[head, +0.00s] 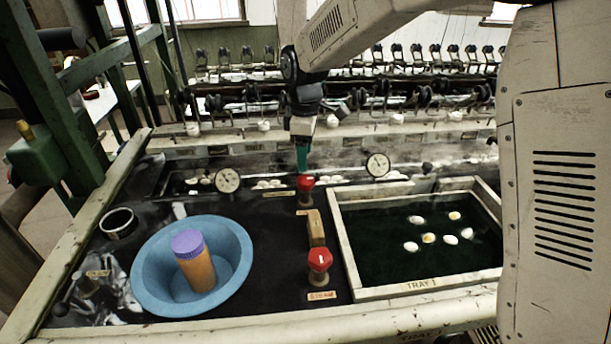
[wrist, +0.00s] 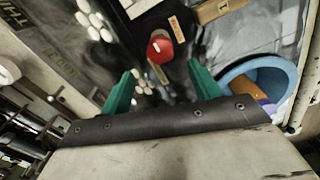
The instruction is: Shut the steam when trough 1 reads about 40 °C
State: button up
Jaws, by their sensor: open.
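Two red valve knobs stand on the dark counter: a near knob (head: 319,259) with a STEAM label (head: 321,295) in front, and a far knob (head: 306,182). My gripper (head: 302,158) is above and behind the far knob, its green fingers pointing down. In the wrist view my gripper (wrist: 162,86) is open and empty, with a red knob (wrist: 160,47) beyond the gap between the fingertips, apart from them. Two round dial gauges, left (head: 228,180) and right (head: 377,165), stand at the back; their readings are too small to tell.
A tray (head: 420,287) marked TRAY 1 holds dark water and several white cocoons. A blue basin (head: 146,262) holds an orange jar (head: 198,271) with a purple lid. Reeling machinery fills the back.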

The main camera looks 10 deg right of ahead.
aim_at(305, 179)
notch_tip(305, 179, down, 7)
jog(key=shift+f, duration=0.15)
jog(key=shift+c, duration=0.3)
jog(key=c, duration=0.9)
